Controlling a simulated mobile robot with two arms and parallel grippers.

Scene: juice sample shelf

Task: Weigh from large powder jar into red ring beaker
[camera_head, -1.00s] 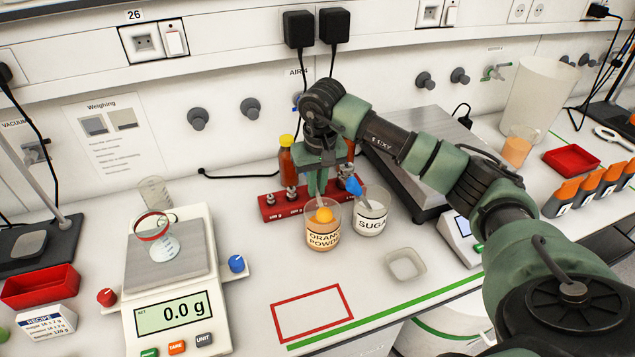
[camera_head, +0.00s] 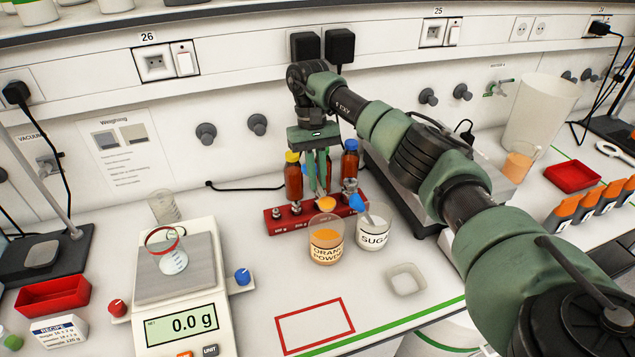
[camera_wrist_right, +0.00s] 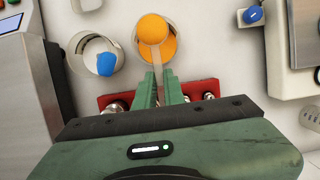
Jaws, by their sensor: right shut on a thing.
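The clear jar labelled for orange powder (camera_head: 327,250) stands on the bench beside the jar labelled sugar (camera_head: 373,236). My right gripper (camera_head: 323,188) is above and behind the orange jar. It is shut on the thin handle of a scoop (camera_head: 327,203), whose bowl holds orange powder above the jar; the wrist view also shows this heaped scoop (camera_wrist_right: 153,28) over the powder. The red ring beaker (camera_head: 172,260) stands upright on the pan of the balance (camera_head: 186,272), which reads 0.0 g. My left gripper is not in view.
A red weight block (camera_head: 283,226) with metal weights stands behind the jars, near bottles with yellow and blue caps. A small clear dish (camera_head: 405,280) lies at front right. A red outlined rectangle (camera_head: 314,326) on the bench is empty. A glass beaker (camera_head: 164,207) stands behind the balance.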

